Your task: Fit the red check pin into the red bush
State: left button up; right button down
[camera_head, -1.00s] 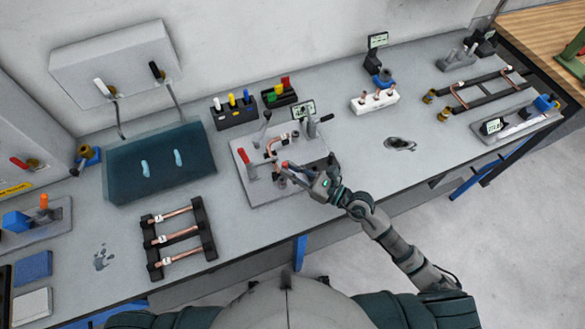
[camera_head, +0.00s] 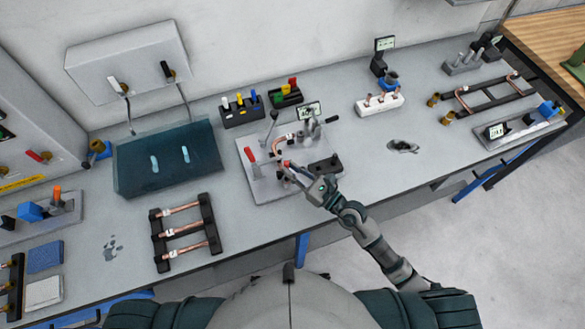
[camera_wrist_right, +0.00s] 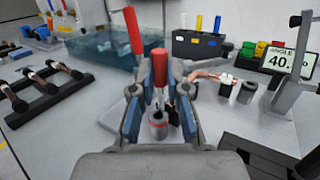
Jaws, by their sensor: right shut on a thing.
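The red check pin (camera_wrist_right: 158,64) is upright between the fingers of my right gripper (camera_wrist_right: 158,88), which is shut on it. In the head view, my right gripper (camera_head: 289,168) is over the grey fixture plate (camera_head: 262,189), with a small red bit of the pin (camera_head: 286,163) at its tips. The red bush (camera_wrist_right: 157,124), a grey cylinder with a red ring, shows just below and between the fingers in the wrist view. The pin's lower end is hidden by the fingers, so I cannot tell whether it touches the bush. My left gripper is not in view.
A red-handled lever (camera_head: 250,154) stands left of my gripper on the fixture. A bent copper tube (camera_head: 279,146) and an angle display (camera_wrist_right: 278,60) are behind it. A black block (camera_head: 325,166) is to the right. A tube rack (camera_head: 186,233) lies at front left.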

jog(key=shift+d, duration=0.15)
dwell(0.3)
jog(key=shift+s+a+p, duration=0.25)
jog(key=shift+a+p, duration=0.05)
jog(key=shift+a, duration=0.1)
jog(key=shift+d, duration=0.1)
dwell(0.5)
jog(key=shift+f+b, duration=2.05)
jog(key=shift+f, duration=0.3)
jog(key=c, duration=1.1)
grip_release()
jog(key=shift+r, duration=0.1)
